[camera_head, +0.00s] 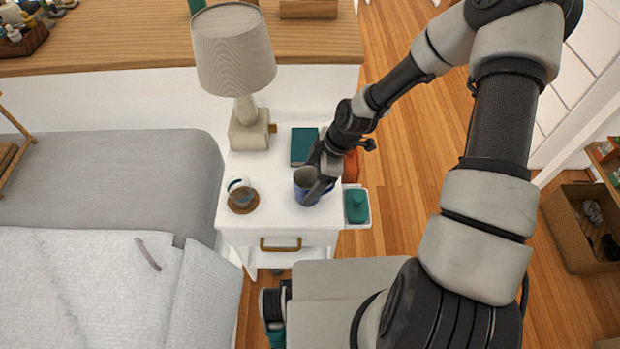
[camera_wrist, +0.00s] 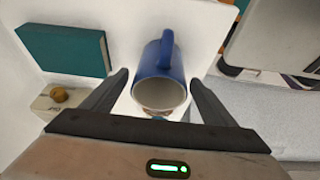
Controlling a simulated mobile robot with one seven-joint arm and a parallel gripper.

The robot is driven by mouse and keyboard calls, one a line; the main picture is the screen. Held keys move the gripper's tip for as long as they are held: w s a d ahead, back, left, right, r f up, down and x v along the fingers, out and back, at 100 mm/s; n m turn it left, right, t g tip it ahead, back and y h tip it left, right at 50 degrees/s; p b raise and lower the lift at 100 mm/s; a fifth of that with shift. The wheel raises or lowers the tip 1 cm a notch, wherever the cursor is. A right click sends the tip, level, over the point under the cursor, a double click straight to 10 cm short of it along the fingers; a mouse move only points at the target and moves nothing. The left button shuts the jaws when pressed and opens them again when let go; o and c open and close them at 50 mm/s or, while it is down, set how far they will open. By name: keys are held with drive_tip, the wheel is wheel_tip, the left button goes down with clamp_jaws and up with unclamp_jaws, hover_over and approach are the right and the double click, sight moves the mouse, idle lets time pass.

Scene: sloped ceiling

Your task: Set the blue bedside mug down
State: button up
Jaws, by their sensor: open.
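The blue mug (camera_head: 301,193) stands on the white bedside table (camera_head: 270,218), near its right side, and looks upright. In the wrist view the mug (camera_wrist: 165,68) shows its pale inside and its handle on the far side. My gripper (camera_head: 319,184) is at the mug and partly covers it in the head view. In the wrist view my gripper (camera_wrist: 159,80) is open, with one finger on each side of the mug and small gaps to it. The mug's base is hidden in the head view.
A lamp (camera_head: 246,110), a teal book (camera_head: 304,146) and a glass cup (camera_head: 239,188) on a wooden coaster (camera_head: 243,206) share the table. A side tray with a green item (camera_head: 357,207) is at its right edge. The bed (camera_head: 90,285) is left. The table's front middle is clear.

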drive_tip(key=p+v, duration=0.3)
drive_tip(key=v, duration=0.9)
drive_tip(key=shift+r, duration=0.2)
